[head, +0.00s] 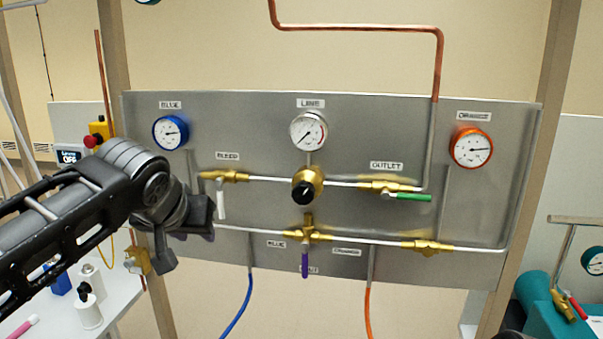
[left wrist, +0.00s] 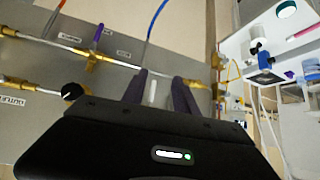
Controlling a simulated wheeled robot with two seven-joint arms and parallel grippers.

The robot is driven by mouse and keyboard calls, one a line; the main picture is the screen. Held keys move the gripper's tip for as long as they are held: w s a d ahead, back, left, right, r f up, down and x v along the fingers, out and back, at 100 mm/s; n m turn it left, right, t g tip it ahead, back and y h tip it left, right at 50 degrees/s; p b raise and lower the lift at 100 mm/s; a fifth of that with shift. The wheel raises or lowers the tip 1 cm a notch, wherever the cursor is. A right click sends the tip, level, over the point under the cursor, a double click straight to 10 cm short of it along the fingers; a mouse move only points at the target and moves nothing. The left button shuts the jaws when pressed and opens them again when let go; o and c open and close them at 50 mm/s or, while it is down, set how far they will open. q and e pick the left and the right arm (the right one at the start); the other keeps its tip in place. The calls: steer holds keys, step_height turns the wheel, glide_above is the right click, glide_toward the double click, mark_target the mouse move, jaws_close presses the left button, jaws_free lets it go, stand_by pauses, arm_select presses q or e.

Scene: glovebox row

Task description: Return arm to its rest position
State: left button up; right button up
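My left arm comes in from the left in the head view. Its gripper (head: 192,226) is in front of the left part of the grey gas panel (head: 400,125), just left of the white bleed lever (head: 221,198). In the left wrist view the two dark fingers (left wrist: 160,84) stand apart, and the white lever (left wrist: 152,92) shows in the gap between them. I see no clear contact with it. The lever hangs down from its brass valve. My right gripper is not in view.
The panel carries a black regulator knob (head: 303,192), a green outlet lever (head: 413,197), a purple lever (head: 305,263) and several gauges. Blue (head: 237,308) and orange (head: 368,305) hoses hang below. A white bench (head: 118,290) with bottles (head: 88,308) lies under my left arm.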

arm_select(q)
steer(key=w+d+f+m+t+h, duration=0.1)
steer(key=w+d+f+m+h, duration=0.3)
steer(key=d+f, duration=0.6)
steer(key=s+d+f+n+g+h, duration=0.1)
steer(key=d+f, duration=0.1)
steer(key=f, duration=1)
steer(key=s+d+f+n+g, duration=0.1)
steer(key=d+f, duration=0.2)
steer(key=f, duration=0.8)
steer(key=s+a+f+n+g, duration=0.1)
steer(key=s+f+g, duration=0.1)
steer(key=s+f, duration=0.55)
steer(key=s+a+f+n+g, duration=0.1)
steer(key=s+f, duration=0.3)
steer(key=f, duration=0.6)
steer(key=s+a+f+n+g, duration=0.1)
steer(key=s+f+g, duration=0.1)
steer(key=s+f, duration=0.3)
steer(key=s+f+g, duration=0.2)
steer(key=s+f, duration=0.4)
steer(key=s, duration=0.7)
steer(key=shift+a+n+y, duration=0.3)
steer(key=shift+a+n, duration=0.1)
